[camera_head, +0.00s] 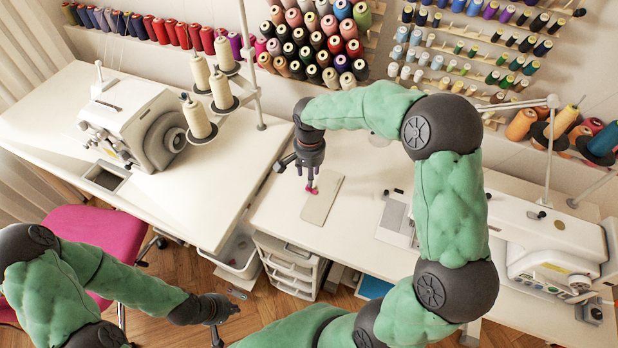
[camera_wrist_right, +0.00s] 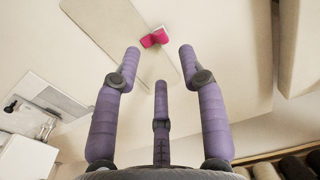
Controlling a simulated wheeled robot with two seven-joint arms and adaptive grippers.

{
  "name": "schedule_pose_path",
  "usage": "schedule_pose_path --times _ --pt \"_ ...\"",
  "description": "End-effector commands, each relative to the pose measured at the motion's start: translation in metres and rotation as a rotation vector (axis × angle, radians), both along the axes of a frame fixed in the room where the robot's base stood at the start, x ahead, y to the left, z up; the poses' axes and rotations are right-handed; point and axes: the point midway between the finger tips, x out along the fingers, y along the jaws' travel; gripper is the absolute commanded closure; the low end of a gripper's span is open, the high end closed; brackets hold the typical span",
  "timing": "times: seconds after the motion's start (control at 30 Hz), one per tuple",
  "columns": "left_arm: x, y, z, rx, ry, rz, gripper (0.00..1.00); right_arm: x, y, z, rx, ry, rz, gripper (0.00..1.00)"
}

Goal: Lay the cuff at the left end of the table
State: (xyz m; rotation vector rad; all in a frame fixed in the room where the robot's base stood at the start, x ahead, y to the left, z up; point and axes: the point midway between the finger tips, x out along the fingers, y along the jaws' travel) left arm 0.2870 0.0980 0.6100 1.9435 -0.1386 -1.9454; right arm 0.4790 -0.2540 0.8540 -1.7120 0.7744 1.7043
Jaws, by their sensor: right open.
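A small bright pink folded piece, which looks like the cuff (camera_head: 310,190), lies at the left edge of a flat beige board (camera_head: 322,203) on the right-hand table (camera_head: 265,215). In the right wrist view the pink piece (camera_wrist_right: 155,38) is just beyond the fingertips, at the edge of the board (camera_wrist_right: 120,32). My right gripper (camera_head: 311,182) points down close above it. Its purple fingers (camera_wrist_right: 159,58) are spread with nothing between them. My left gripper (camera_head: 217,330) hangs low over the floor, away from the tables; its finger opening is unclear.
A white sewing machine (camera_head: 135,120) stands on the left table (camera_head: 215,205), beside a thread stand (camera_head: 218,90). Another machine (camera_head: 550,240) stands at the right. Drawers (camera_head: 292,270) sit under the table and a pink chair (camera_head: 100,235) is at lower left. The table around the board is mostly clear.

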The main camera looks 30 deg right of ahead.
Motion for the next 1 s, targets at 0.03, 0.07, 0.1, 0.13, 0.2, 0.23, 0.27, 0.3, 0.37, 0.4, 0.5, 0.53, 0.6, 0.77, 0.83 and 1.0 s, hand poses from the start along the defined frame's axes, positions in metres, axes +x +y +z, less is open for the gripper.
schedule_pose_path --times 0.03,0.07,0.1,0.13,0.2,0.23,0.27,0.3,0.37,0.4,0.5,0.53,0.6,0.77,0.83,1.0 --pt "0.0 0.0 0.007 0.0 0.0 0.0 1.0 0.0 0.0 0.015 0.0 -0.003 0.001 0.58" --pt "0.0 0.0 0.009 0.0 0.0 0.0 1.0 0.001 0.0 0.02 -0.001 -0.003 0.001 0.58" --pt "0.0 0.0 0.011 0.0 0.0 0.0 1.0 0.0 0.0 0.027 0.0 -0.003 0.0 0.58" --pt "0.0 0.0 0.012 0.0 0.0 0.0 1.0 0.0 0.0 0.032 0.0 -0.001 0.0 0.58" --pt "0.0 0.0 0.016 0.0 0.0 0.0 1.0 0.0 0.0 0.042 0.0 -0.001 0.0 0.58" --pt "0.0 0.0 0.017 0.0 0.0 0.0 1.0 0.0 0.0 0.046 0.0 -0.001 -0.001 0.58" --pt "0.0 0.0 0.018 0.0 0.0 0.0 1.0 0.0 0.0 0.049 0.0 0.0 -0.001 0.58" --pt "0.0 0.0 0.019 0.0 0.0 0.0 1.0 0.0 0.0 0.053 0.0 0.0 -0.001 0.58" --pt "0.0 0.0 0.02 0.0 0.0 0.0 1.0 0.0 0.0 0.057 0.0 0.0 0.0 0.58" --pt "0.0 0.0 0.02 0.0 0.0 0.0 1.0 -0.001 0.0 0.059 0.0 0.0 0.0 0.58" --pt "0.0 0.0 0.021 0.0 0.0 0.0 1.0 -0.001 0.0 0.062 -0.001 0.001 0.0 0.58" --pt "0.0 0.0 0.021 0.0 0.0 0.0 1.0 -0.001 0.0 0.062 0.0 0.001 0.0 0.58" --pt "0.0 0.0 0.02 0.0 0.0 0.0 1.0 -0.001 0.0 0.062 0.0 0.001 0.0 0.58" --pt "0.0 0.0 0.02 0.0 0.0 0.0 1.0 -0.001 0.0 0.062 0.0 0.001 0.0 0.58" --pt "0.0 0.0 0.02 0.0 0.0 0.0 1.0 -0.001 0.0 0.062 0.0 0.001 0.0 0.58" --pt "0.0 0.0 0.02 0.0 0.0 0.0 1.0 -0.001 0.0 0.062 0.0 0.001 0.0 0.58"
